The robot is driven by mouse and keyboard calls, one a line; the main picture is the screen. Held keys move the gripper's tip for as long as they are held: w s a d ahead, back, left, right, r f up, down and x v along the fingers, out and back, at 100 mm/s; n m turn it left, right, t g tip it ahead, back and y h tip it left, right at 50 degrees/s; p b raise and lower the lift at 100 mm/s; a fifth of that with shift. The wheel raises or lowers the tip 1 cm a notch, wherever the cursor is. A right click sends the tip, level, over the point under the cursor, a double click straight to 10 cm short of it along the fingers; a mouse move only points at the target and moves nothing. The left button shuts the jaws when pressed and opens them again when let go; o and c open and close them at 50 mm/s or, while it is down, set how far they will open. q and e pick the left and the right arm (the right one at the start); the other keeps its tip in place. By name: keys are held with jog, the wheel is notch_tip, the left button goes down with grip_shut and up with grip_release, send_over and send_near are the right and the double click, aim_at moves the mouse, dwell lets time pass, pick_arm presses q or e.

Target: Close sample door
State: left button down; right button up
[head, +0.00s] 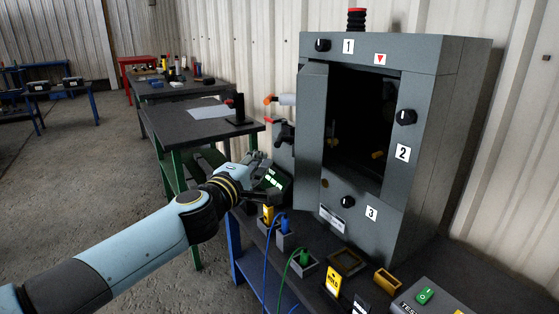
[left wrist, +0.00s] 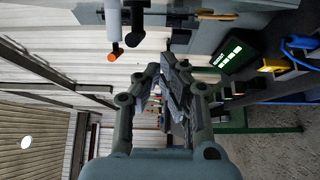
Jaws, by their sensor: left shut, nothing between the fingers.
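The grey enclosure (head: 425,160) stands upright on the bench, with its dark front opening (head: 360,120) exposed. The sample door (head: 311,135) stands open at the left edge of the opening, seen nearly edge-on. A black handle-like part (head: 284,133) sticks out to its left; whether it belongs to the door is unclear. My left gripper (head: 262,172) is left of the door's lower part, apart from it, beside a small display with green marks (head: 273,179). In the left wrist view its fingers (left wrist: 176,84) meet with nothing between them. My right gripper is out of view.
An orange-tipped cylinder (head: 281,99) juts left of the enclosure, also in the left wrist view (left wrist: 113,38). Blue (head: 284,225) and green (head: 304,259) plugs with cables stand on the bench front. A yellow block (head: 387,281) lies to their right.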

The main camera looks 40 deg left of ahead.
pick_arm(q)
jog(key=w+d, duration=0.3)
jog(key=shift+d, duration=0.15)
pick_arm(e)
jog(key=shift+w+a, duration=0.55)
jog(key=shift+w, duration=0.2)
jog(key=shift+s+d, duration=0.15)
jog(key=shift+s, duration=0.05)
pick_arm(q)
jog(key=shift+d, duration=0.15)
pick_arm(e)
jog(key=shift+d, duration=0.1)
